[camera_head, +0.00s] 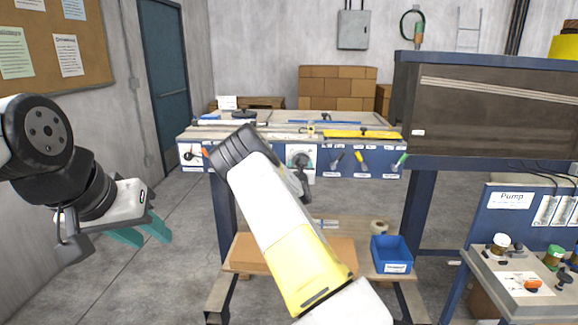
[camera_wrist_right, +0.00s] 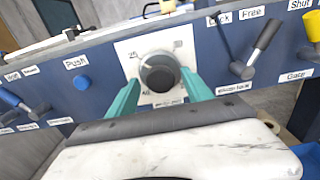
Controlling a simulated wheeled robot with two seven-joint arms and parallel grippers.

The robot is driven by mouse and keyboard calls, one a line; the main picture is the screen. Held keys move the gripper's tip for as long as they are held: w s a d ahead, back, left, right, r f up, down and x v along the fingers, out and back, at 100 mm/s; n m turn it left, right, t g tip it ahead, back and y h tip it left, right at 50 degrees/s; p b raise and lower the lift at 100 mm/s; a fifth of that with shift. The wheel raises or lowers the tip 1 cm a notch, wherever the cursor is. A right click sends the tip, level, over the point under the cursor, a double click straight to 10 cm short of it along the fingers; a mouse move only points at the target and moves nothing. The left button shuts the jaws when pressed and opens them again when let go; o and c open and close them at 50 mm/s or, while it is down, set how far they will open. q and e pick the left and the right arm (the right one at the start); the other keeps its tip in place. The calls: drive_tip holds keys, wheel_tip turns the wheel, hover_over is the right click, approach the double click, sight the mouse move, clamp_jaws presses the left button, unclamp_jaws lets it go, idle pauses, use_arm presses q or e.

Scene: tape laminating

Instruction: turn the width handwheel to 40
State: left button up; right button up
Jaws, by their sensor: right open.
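The width handwheel is a dark round knob (camera_wrist_right: 158,72) on a white dial plate (camera_wrist_right: 126,47) on the blue panel. The plate has number labels at upper left, upper right and lower left; the lower-left one looks like 40. I cannot read the knob's setting for certain. My right gripper (camera_wrist_right: 160,92) is open, its teal fingers at either side of the knob; I cannot tell whether they touch it. In the head view my right arm partly hides the dial plate (camera_head: 299,150). My left gripper (camera_head: 141,231) is open and empty at the left, away from the machine.
A black lever (camera_wrist_right: 262,42) marked Lock and Free is right of the dial. A blue push button (camera_wrist_right: 82,82) and blue-knobbed lever (camera_wrist_right: 10,98) are at left. A blue bin (camera_head: 391,253) sits on the lower shelf. The pump panel (camera_head: 510,220) stands at right.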

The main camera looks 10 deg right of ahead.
drive_tip(key=shift+w+d, duration=0.1)
drive_tip(key=shift+w, duration=0.1)
drive_tip(key=shift+c, duration=0.2)
clamp_jaws()
